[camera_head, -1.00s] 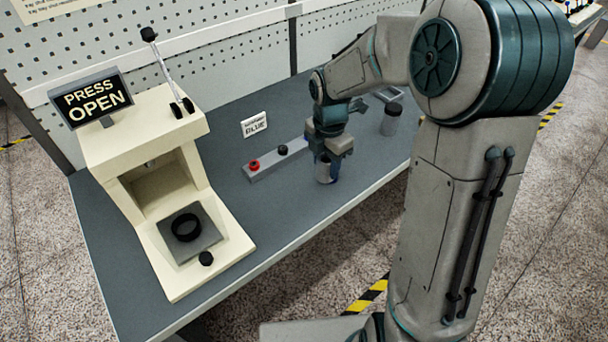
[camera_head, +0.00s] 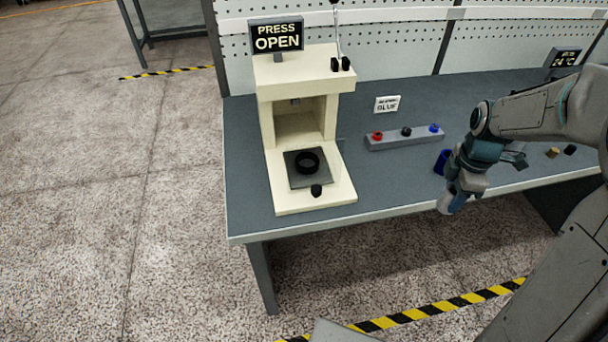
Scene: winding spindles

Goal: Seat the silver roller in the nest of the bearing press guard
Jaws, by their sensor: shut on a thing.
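The cream bearing press (camera_head: 305,75) stands on the left part of the bench, its sign (camera_head: 276,37) reading "PRESS OPEN". Its nest, a black ring (camera_head: 307,162), sits on a dark square plate on the press base and looks empty. My gripper (camera_head: 460,190) is over the bench's front edge, well right of the press. It is shut on a tilted piece with a pale silvery end (camera_head: 444,204), which appears to be the silver roller. Blue shows beside that end, and the fingers hide much of the piece.
A grey rail (camera_head: 390,142) carries red, black and blue knobs, with a card (camera_head: 387,104) reading "BLUE" behind it. A dark blue cylinder (camera_head: 441,161) stands just behind my gripper. A black knob (camera_head: 316,190) is in front of the nest. Bench between press and gripper is mostly clear.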

